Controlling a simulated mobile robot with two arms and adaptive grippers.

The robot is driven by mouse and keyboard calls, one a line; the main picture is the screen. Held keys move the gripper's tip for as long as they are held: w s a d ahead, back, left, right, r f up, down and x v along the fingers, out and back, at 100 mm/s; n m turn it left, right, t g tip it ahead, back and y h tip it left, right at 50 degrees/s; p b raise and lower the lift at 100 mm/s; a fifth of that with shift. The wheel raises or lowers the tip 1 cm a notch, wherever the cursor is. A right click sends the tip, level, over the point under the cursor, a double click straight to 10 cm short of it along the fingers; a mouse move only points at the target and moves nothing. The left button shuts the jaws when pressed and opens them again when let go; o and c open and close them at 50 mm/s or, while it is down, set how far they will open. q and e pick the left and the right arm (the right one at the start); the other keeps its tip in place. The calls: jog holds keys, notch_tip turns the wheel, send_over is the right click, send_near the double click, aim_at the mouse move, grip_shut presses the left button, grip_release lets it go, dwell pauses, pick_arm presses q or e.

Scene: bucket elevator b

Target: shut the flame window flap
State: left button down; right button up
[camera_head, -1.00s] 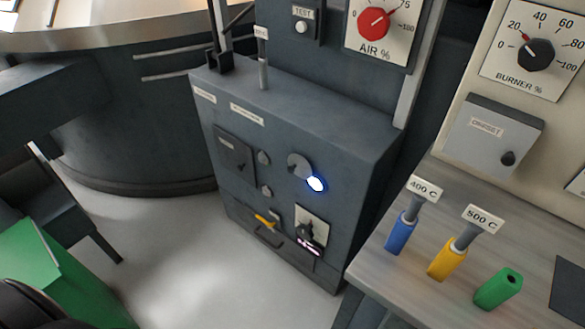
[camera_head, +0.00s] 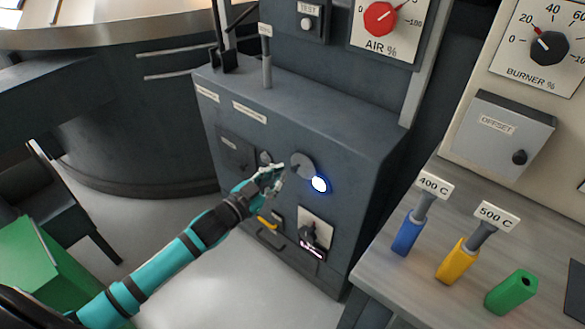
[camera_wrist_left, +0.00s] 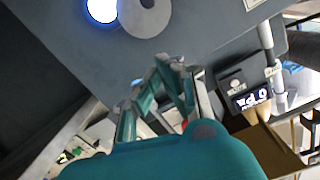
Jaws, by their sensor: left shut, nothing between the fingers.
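The flame window (camera_head: 319,184) is a small glowing white-blue round opening on the front of the dark grey cabinet. Its flap (camera_head: 301,164), a round grey disc, sits swung aside at the upper left of the window, leaving the glow uncovered. Both also show at the top of the left wrist view, the window (camera_wrist_left: 102,9) left of the flap (camera_wrist_left: 146,15). My left gripper (camera_head: 280,174) is shut and empty, just left of the flap in the head view. In the wrist view its fingertips (camera_wrist_left: 168,64) lie below the flap; contact cannot be told. My right gripper is not in view.
The cabinet (camera_head: 330,135) carries small knobs, a yellow handle (camera_head: 267,222) and a dark switch on a pale plate (camera_head: 315,230). A bench (camera_head: 385,265) at right holds blue, yellow and green blocks. A green box (camera_head: 40,265) stands at lower left.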

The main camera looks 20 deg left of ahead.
pick_arm(q)
send_near(303, 160)
jog(key=w+d+r, duration=0.3)
jog(key=w+r, duration=0.1)
jog(key=f, duration=0.3)
jog(key=shift+w+a, duration=0.25)
jog(key=shift+a, duration=0.15)
jog(key=shift+w+a+f, duration=0.15)
jog(key=shift+f, duration=0.4)
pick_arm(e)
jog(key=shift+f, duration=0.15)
